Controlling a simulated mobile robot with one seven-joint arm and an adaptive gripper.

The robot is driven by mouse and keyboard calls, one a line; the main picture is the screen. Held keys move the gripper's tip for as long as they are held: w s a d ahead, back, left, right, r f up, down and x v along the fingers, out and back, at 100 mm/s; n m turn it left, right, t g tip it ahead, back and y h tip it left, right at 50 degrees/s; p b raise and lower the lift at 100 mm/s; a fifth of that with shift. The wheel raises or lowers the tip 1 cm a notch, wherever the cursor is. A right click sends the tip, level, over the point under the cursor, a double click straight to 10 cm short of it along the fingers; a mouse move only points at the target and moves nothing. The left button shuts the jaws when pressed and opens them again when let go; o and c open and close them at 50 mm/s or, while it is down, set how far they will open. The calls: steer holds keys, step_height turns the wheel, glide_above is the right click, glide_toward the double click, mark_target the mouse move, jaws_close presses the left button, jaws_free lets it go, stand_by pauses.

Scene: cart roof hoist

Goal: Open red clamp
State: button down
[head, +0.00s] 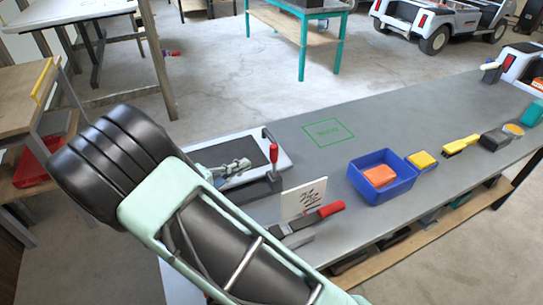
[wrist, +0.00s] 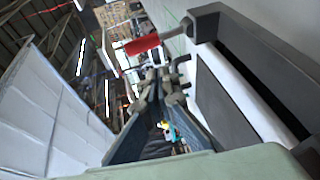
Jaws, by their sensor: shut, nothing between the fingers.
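A clamp with an upright red handle (head: 273,153) stands on a dark base at the right side of a white-edged tray on the grey bench. A second red grip (head: 330,209) lies nearly flat on a dark clamp beside a white card (head: 304,198). My gripper (head: 243,164) is shut and empty, over the dark tray surface left of the upright handle, with a gap between them. My mint-green arm link hides part of the tray. In the wrist view a red handle (wrist: 141,45) on a thin stem shows at the upper middle, beside a dark frame.
A blue bin (head: 366,187) holds an orange block (head: 380,176). Yellow and black items line the bench's right part. A green-outlined square (head: 329,132) lies on clear bench behind. A wooden-shelf stand (head: 20,110) is at the left, and a white cart (head: 440,20) stands far back.

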mark_target(274, 162)
steer(key=w+d+t, duration=0.1)
steer(key=w, duration=0.1)
steer(key=w+d+n+t, duration=0.1)
steer(key=w, duration=0.2)
steer(key=w+d+n+y, duration=0.1)
steer(key=w+d, duration=0.1)
steer(key=w, duration=0.1)
steer(key=shift+w+f+t+p, duration=0.1)
steer(key=shift+f+t+p, duration=0.05)
steer(key=shift+t+p, duration=0.2)
steer(key=shift+n, duration=0.3)
steer(key=s, duration=0.1)
steer(key=s+d, duration=0.2)
steer(key=shift+s+r, duration=0.2)
steer(key=shift+s, duration=0.05)
steer(key=shift+f, duration=0.1)
